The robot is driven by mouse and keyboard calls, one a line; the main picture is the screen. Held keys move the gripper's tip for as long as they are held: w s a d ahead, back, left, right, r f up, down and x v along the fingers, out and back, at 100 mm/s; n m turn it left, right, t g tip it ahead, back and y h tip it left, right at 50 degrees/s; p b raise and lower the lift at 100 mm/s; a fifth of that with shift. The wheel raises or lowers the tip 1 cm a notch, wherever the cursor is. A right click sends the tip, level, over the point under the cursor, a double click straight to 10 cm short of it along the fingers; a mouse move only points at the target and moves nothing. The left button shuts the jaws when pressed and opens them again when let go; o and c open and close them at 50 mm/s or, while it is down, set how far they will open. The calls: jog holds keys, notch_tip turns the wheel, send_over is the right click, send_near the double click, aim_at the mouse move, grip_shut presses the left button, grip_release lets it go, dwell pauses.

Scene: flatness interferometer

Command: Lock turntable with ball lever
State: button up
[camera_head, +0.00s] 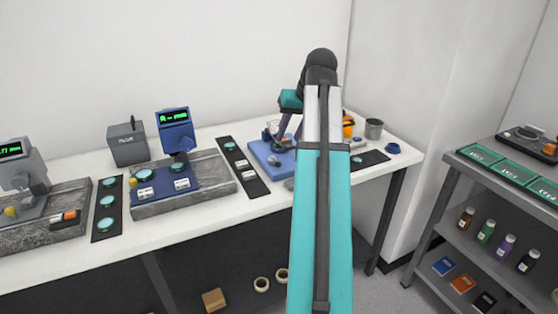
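A blue instrument base (262,155) sits on the white bench, partly behind my teal arm. A clear round part and small fittings show on it, but they are too small to make out. A purple slanted post and a teal block (290,99) show above it; I cannot tell whether the block belongs to the instrument or to my arm. I cannot pick out a ball lever or a turntable with certainty. My raised arm covers the right part of this station. My gripper cannot be made out.
Left on the bench (222,207) stand a blue gauge with a green display (174,117), a grey gauge (22,165) and a grey box (127,142). A grey cup (373,129) and small blue cup (392,148) stand right. A shelved cart (459,174) is far right.

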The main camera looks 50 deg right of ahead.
jog(key=shift+s+d+f, duration=0.1)
jog(key=shift+d+f, duration=0.05)
jog(key=shift+d, duration=0.05)
send_near(280, 164)
jog(key=shift+w+p+x, duration=0.15)
jog(key=shift+w+x, duration=0.05)
jog(key=shift+x, duration=1.85)
jog(key=shift+w+p+x, duration=0.15)
jog(key=shift+w+x, duration=0.05)
jog(key=shift+x, duration=1.85)
